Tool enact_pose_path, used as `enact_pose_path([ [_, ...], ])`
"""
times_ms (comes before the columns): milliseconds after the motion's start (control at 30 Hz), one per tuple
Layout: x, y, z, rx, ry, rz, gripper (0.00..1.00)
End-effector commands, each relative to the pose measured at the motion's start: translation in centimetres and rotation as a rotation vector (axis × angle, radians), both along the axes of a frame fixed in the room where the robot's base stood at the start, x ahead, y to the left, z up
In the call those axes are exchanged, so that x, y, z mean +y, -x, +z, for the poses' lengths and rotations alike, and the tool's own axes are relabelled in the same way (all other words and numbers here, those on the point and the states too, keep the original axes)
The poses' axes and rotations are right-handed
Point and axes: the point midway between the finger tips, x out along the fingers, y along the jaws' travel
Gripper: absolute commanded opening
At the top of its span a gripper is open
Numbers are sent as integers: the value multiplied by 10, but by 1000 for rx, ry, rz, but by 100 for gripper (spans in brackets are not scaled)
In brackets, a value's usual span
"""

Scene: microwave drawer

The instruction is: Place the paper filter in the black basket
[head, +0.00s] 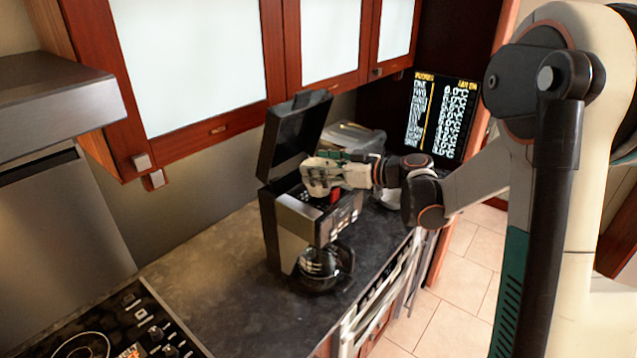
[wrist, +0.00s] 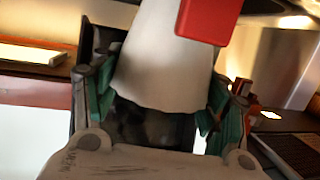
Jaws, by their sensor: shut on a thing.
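The coffee maker (head: 296,232) stands on the dark counter with its black lid (head: 296,128) tipped up. My gripper (head: 322,178) is over its open top, and the fingers hide most of the inside. In the wrist view, the white paper filter (wrist: 160,70) is between the two green-padded fingers, and my gripper is shut on it. A red piece (wrist: 208,18) overlaps the filter's upper right; a small red patch (head: 335,196) also shows just below the gripper in the head view. I cannot clearly make out the black basket or tell whether the filter touches it.
A glass carafe (head: 322,268) sits in the lower part of the coffee maker. A stove (head: 110,325) is at the front left. Wall cabinets (head: 190,60) hang above, and a black menu board (head: 441,115) stands behind. The counter (head: 215,270) left of the machine is clear.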

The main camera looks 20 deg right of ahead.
Motion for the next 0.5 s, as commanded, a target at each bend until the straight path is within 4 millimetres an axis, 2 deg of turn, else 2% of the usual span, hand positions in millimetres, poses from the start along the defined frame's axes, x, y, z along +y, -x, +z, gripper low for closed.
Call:
enact_pose_path([
  [300,0,0,-36,0,0,0,53],
  [500,0,0,-37,0,0,0,53],
])
